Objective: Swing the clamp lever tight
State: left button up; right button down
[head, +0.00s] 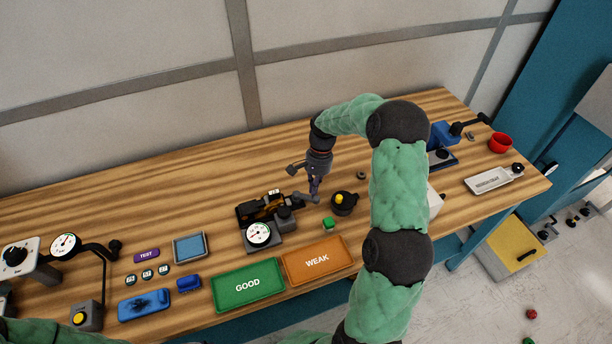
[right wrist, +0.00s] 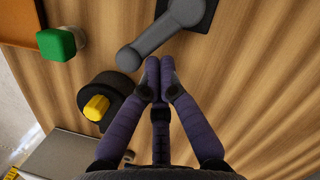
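The clamp lever (head: 305,198) is a grey arm on the right side of the dark clamp fixture (head: 285,225), which has a white round gauge (head: 258,234). In the right wrist view the lever (right wrist: 160,38) runs from its pivot at the top to a rounded end at lower left. My right gripper (head: 314,193) points down beside the lever's free end. In the right wrist view its fingertips (right wrist: 160,66) are together with nothing visible between them, close to the lever; contact cannot be told. My left gripper is not in view.
A black round item with a yellow knob (head: 339,199) and a green block (head: 328,223) sit close to the right gripper. The green GOOD tray (head: 228,299) and orange WEAK tray (head: 300,272) lie in front. Bare wood lies behind the fixture.

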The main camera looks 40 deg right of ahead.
aim_at(313, 200)
jog(key=s+m+p, duration=0.1)
jog(key=m, duration=0.1)
jog(key=a+m+t, duration=0.1)
jog(key=m, duration=0.1)
jog(key=shift+s+a+r+p, duration=0.1)
jog(key=shift+s+p, duration=0.3)
jog(key=m, duration=0.1)
jog(key=s+a+m+p, duration=0.1)
jog(key=m, duration=0.1)
jog(key=shift+a+t, duration=0.2)
jog(key=shift+t, duration=0.2)
jog(key=shift+a+p, duration=0.15)
jog(key=shift+p, duration=0.25)
jog(key=shift+a, duration=0.2)
jog(key=v, duration=1.1)
jog(key=shift+d+r, duration=0.2)
jog(key=shift+r, duration=0.15)
jog(key=shift+r+p, duration=0.1)
jog(key=shift+p, duration=0.2)
